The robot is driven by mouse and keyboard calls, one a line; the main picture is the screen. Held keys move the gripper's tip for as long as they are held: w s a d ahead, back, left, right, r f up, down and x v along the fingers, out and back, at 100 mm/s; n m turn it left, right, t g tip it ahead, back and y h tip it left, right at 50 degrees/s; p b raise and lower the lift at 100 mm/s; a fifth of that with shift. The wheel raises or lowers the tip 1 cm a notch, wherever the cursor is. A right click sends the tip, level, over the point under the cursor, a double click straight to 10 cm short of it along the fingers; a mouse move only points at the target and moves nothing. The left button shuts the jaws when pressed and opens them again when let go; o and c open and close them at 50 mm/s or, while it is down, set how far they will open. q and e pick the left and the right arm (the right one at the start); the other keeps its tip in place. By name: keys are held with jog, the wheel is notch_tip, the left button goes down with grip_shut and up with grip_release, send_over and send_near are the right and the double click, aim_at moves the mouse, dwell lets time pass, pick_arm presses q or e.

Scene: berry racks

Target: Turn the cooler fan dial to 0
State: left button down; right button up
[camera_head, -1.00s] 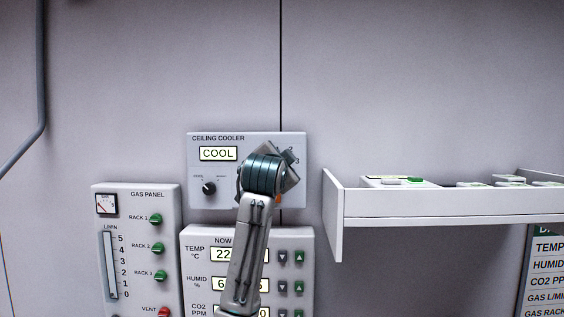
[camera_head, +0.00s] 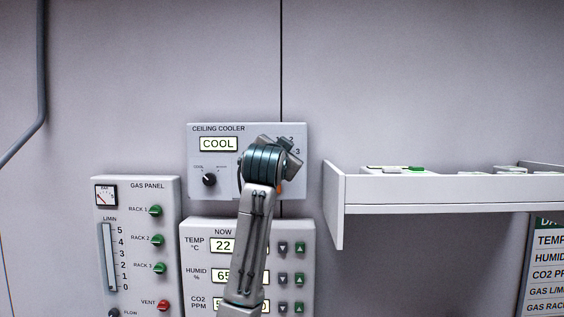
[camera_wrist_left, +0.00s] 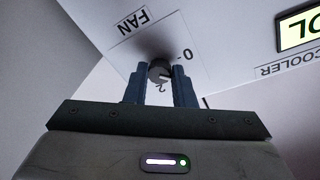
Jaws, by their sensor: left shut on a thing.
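The ceiling cooler panel (camera_head: 235,191) is on the wall, with a display (camera_head: 219,144) reading COOL. The fan dial (camera_wrist_left: 159,71) shows in the left wrist view as a small dark round knob by the FAN label. My left gripper (camera_wrist_left: 158,84) is shut on the dial, one finger on each side. Where the dial points I cannot tell for sure. In the head view my left gripper and wrist (camera_head: 264,165) hide the dial; only a 2 and a 3 show past them. My right gripper is out of view.
A smaller black knob (camera_head: 209,179) is on the cooler panel's left. The gas panel (camera_head: 128,240) and a panel with temperature, humidity and CO2 readings (camera_head: 194,310) are below. A white shelf (camera_head: 450,193) juts out at the right.

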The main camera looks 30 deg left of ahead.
pick_arm(q)
jog(key=n+y+b, duration=0.1)
jog(key=n+b, duration=0.2)
jog(key=n, duration=0.1)
jog(key=n+b, duration=0.4)
jog(key=n, duration=0.1)
jog(key=shift+w+d+f+y, duration=0.1)
jog(key=shift+d+f+y, duration=0.05)
jog(key=shift+y, duration=0.25)
jog(key=shift+n, duration=0.4)
jog(key=c, duration=1.2)
grip_release()
jog(key=shift+c, duration=0.2)
